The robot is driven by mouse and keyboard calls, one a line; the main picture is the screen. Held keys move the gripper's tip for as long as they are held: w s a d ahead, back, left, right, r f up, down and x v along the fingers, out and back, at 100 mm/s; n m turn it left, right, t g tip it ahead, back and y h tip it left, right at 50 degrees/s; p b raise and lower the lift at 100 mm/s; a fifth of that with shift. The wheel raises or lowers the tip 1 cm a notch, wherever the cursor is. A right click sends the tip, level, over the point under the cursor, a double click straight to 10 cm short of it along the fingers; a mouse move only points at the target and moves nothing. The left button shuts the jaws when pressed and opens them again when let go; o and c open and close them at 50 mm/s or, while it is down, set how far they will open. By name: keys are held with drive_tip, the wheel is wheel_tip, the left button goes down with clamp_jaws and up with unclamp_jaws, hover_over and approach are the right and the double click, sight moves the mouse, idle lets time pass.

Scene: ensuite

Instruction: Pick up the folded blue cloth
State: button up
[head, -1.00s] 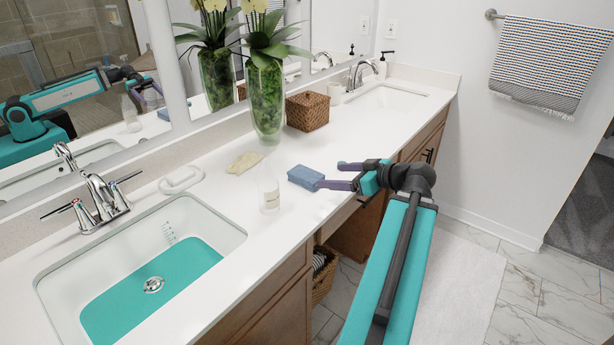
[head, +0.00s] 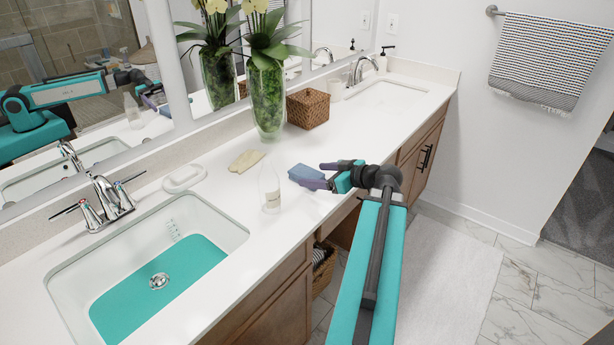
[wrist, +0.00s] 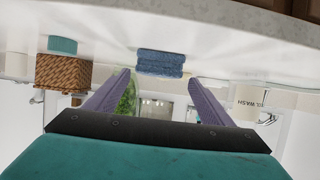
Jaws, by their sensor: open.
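The folded blue cloth (head: 307,176) lies on the white counter near its front edge, to the right of a clear bottle. In the wrist view the blue cloth (wrist: 161,63) is centred just beyond the gap between my fingertips. My gripper (head: 322,175) is low over the counter at the right end of the cloth. In the wrist view my gripper (wrist: 160,76) has its two purple fingers spread apart with nothing between them. In the head view the near finger hides part of the cloth's lower right side.
A clear bottle (head: 270,190) stands close left of the cloth. Behind are a glass vase (head: 267,100) with green filling and a woven basket (head: 308,108).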

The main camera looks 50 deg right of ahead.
sight(308, 173)
drive_tip(key=shift+w, duration=0.1)
drive_tip(key=shift+p+x, duration=0.95)
drive_tip(key=shift+x, duration=0.95)
drive_tip(key=shift+w+d+f, duration=0.15)
drive_tip(key=shift+w+f, duration=0.1)
drive_tip(key=shift+w, duration=0.3)
drive_tip(key=shift+c, duration=0.4)
drive_tip(key=c, duration=1)
